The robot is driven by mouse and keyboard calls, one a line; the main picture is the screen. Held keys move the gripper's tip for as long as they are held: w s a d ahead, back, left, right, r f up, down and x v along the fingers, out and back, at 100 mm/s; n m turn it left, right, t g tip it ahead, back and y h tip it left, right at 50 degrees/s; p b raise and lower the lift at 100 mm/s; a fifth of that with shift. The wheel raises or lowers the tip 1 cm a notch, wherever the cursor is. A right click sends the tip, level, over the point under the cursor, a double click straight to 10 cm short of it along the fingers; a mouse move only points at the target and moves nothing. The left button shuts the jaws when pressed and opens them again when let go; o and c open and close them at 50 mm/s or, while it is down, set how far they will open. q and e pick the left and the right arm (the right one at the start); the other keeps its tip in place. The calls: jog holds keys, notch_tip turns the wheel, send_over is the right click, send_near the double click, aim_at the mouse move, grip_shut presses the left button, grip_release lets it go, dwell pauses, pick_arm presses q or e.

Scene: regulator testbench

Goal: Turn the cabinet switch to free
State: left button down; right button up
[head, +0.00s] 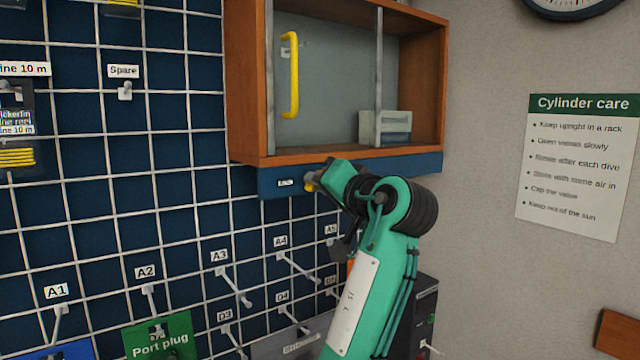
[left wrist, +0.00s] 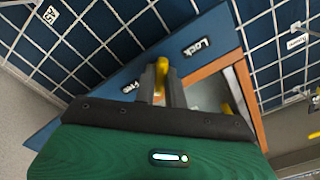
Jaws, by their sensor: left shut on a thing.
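The cabinet (head: 436,75) is an orange-brown wooden box on the wall with a grey front and a yellow upright handle (head: 290,75). A blue strip (head: 415,168) runs along its bottom edge. The switch is a small yellow knob on this strip, seen in the left wrist view (left wrist: 161,68) between the labels Lock (left wrist: 195,47) and Free (left wrist: 129,87). My left gripper (head: 313,182) is shut on the knob, with a finger on either side of it. The fingers partly hide the knob, and which label it points to is hard to tell. My right gripper is not in view.
A white wire grid (head: 95,205) with labelled hooks covers the blue wall to the left. A pale box (head: 385,127) sits in the cabinet's lower right. A Cylinder care sign (head: 577,165) and a clock (head: 575,6) hang on the right wall.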

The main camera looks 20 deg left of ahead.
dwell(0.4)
pick_arm(q)
jog(key=c, duration=1.5)
grip_release()
jog(key=shift+o, duration=0.2)
jog(key=shift+d, duration=0.1)
jog(key=b+v, duration=0.5)
jog(key=v, duration=0.8)
jog(key=shift+s+d, duration=0.2)
jog(key=shift+d, duration=0.1)
